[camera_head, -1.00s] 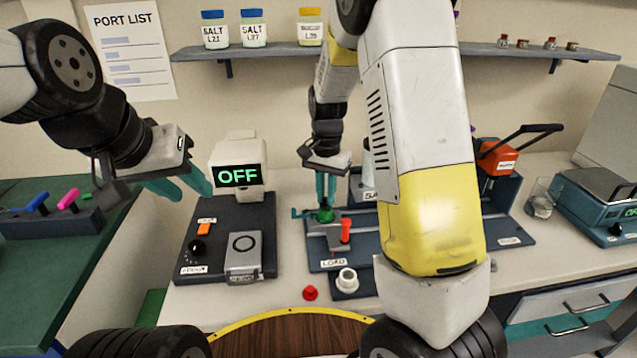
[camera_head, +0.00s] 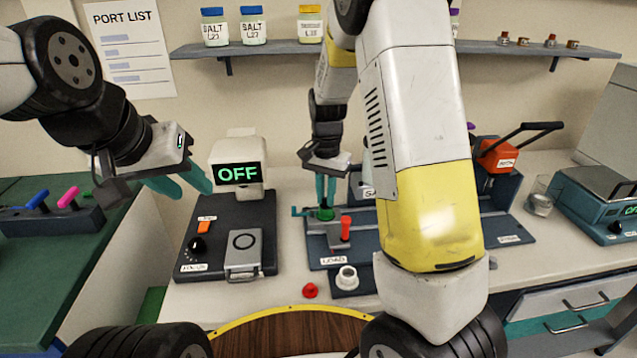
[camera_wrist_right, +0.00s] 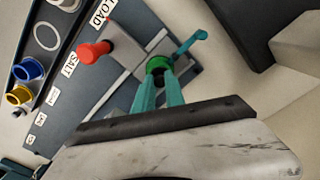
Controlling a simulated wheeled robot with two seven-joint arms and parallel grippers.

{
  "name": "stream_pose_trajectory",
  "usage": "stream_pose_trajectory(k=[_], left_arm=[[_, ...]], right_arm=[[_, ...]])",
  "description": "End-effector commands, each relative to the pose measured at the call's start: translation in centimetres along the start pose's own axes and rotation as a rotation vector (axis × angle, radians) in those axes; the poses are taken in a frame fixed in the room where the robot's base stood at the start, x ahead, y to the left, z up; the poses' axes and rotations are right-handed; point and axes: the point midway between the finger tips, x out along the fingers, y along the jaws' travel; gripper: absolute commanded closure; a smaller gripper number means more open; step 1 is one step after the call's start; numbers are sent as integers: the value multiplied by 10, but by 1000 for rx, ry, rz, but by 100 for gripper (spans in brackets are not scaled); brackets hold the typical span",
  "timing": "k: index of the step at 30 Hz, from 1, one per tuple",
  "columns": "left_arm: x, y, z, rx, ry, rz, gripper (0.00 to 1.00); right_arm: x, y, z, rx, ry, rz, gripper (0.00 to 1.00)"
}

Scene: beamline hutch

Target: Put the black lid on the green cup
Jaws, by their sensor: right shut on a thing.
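My left gripper (camera_head: 194,191) is open and empty, in the air to the left of the OFF display.
The load fixture (camera_head: 327,261) carries a red handle (camera_head: 346,228) and a teal lever (camera_head: 299,212). A white cup (camera_head: 347,279) and a red lid-like piece (camera_head: 310,291) are in front. The dark box (camera_head: 213,268) with the OFF display stands left. My right forearm blocks the middle.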

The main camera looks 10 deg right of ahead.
Motion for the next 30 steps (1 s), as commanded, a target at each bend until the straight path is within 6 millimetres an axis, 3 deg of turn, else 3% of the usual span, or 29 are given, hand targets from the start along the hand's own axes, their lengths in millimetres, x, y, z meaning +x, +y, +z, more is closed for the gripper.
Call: stream_pose_trajectory(k=[7, 8, 12, 23, 30], left_arm=[[0, 0, 0, 0, 0, 0, 62], [0, 0, 0, 0, 0, 0, 62], [0, 0, 0, 0, 0, 0, 62], [0, 0, 0, 0, 0, 0, 62], [0, 0, 0, 0, 0, 0, 62]], right_arm=[[1, 0, 0, 0, 0, 0, 100], [1, 0, 0, 0, 0, 0, 83], [1, 0, 0, 0, 1, 0, 60], [-5, -1, -1, -1, 2, -2, 60], [-43, -1, -1, -1, 3, -5, 60]])
